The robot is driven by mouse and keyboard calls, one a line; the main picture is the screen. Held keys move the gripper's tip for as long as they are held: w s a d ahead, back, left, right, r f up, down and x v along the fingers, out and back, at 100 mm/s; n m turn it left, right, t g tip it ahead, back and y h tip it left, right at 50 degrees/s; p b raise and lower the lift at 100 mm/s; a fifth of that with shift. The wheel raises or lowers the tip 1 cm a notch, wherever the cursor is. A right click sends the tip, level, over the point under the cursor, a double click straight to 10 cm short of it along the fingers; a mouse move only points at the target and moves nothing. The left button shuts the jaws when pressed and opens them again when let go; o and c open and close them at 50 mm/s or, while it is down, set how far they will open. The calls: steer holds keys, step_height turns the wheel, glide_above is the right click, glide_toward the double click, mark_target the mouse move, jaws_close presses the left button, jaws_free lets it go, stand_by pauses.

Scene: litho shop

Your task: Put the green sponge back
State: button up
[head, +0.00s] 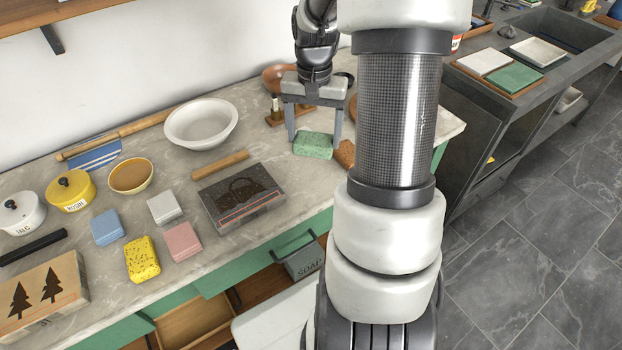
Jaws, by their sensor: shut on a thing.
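The green sponge (313,150) is a speckled light-green block at the back right part of the marble-look counter. My gripper (314,138) points down with one finger at each side of the sponge and is shut on it. I cannot tell whether the sponge rests on the counter or is held just above it. Other blocks lie apart on the counter: a blue one (107,227), a yellow spotted sponge (142,260), a white one (164,208) and a pink one (182,242).
A brown block (345,153) lies just right of the green sponge, partly behind my arm. A dark box (240,198), a wooden roller (220,164) and a white bowl (201,122) stand to the left. An open drawer (193,315) juts out below. A tray (512,92) with white and green slabs sits far right.

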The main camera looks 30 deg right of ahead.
step_height(320, 180, down, 10)
steer(key=shift+d+r+b, duration=0.1)
steer(key=shift+r+b, duration=0.1)
steer(key=shift+b, duration=0.15)
steer(key=shift+f, duration=0.1)
steer(key=o, duration=1)
step_height(320, 180, up, 12)
steer(key=shift+r+p, duration=0.15)
steer(key=shift+p, duration=0.5)
